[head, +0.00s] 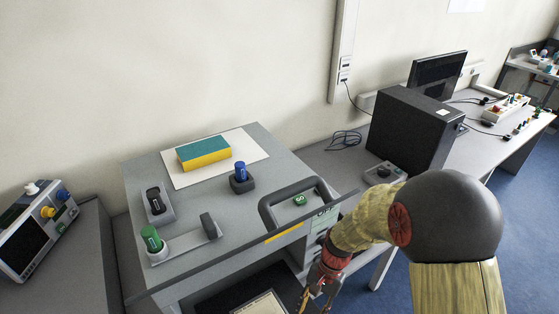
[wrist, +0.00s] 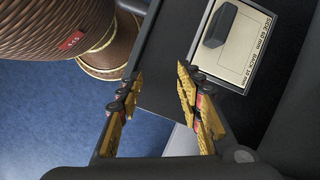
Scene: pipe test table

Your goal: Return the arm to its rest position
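My arm reaches down at the right of the head view, in front of the grey test table (head: 285,160). My gripper (head: 318,296) hangs low beside the table's front right, partly cut off by the lower frame edge. In the wrist view my gripper (wrist: 157,85) has its two yellow-padded fingers apart, with nothing between them. Beyond the fingers are a dark surface and the blue floor (wrist: 45,110).
A dark tray (head: 222,297) below the tabletop holds a printed card; a dark block (wrist: 220,25) lies on that card. A grey handle (head: 268,213) stands at the table's front right. A black computer case (head: 410,130) stands on the right bench.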

